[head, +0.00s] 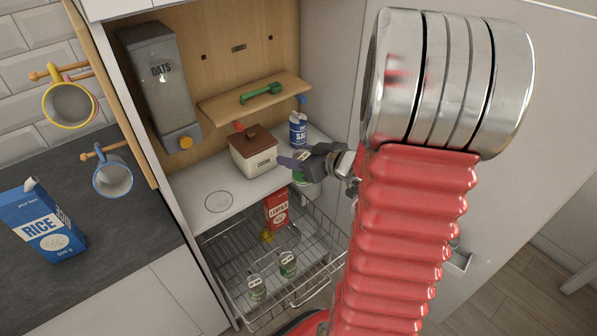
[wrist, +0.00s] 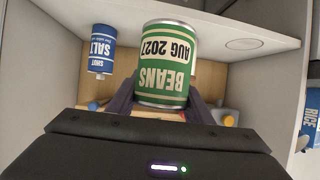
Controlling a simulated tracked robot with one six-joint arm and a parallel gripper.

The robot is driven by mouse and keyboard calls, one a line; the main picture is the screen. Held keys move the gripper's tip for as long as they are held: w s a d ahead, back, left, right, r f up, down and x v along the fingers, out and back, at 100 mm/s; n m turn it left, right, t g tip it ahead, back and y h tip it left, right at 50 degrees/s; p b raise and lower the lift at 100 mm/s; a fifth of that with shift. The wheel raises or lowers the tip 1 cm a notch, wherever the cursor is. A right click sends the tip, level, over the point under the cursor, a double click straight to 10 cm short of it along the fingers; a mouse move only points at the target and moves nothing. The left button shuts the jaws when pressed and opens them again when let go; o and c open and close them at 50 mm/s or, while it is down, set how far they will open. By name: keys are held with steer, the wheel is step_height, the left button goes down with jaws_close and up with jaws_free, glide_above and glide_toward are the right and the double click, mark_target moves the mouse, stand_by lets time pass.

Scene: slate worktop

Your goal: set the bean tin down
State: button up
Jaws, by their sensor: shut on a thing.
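The bean tin (wrist: 165,72), green with a white date band reading AUG 2027, fills the middle of the wrist view, where its print appears upside down. My gripper (wrist: 163,103) is shut on it, with a dark finger on each side. In the head view my gripper (head: 300,164) is at the right part of the white shelf (head: 190,186), and only a little of the bean tin (head: 300,179) shows beneath it. I cannot tell whether the tin touches the shelf. A thin circle (head: 218,201) is marked on the shelf to the left; it also shows in the wrist view (wrist: 243,44).
A lidded cream crock (head: 254,158) and blue salt container (head: 298,130) stand behind the gripper. The oats dispenser (head: 160,75) hangs at left. Below, a wire basket (head: 238,262) holds a red carton (head: 276,209) and tins (head: 288,264). The shelf around the circle is clear.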

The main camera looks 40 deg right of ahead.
step_height(320, 180, up, 11)
steer(key=a, duration=0.2)
steer(key=shift+a+n, duration=0.15)
steer(key=shift+n, duration=0.25)
steer(key=shift+f, duration=0.1)
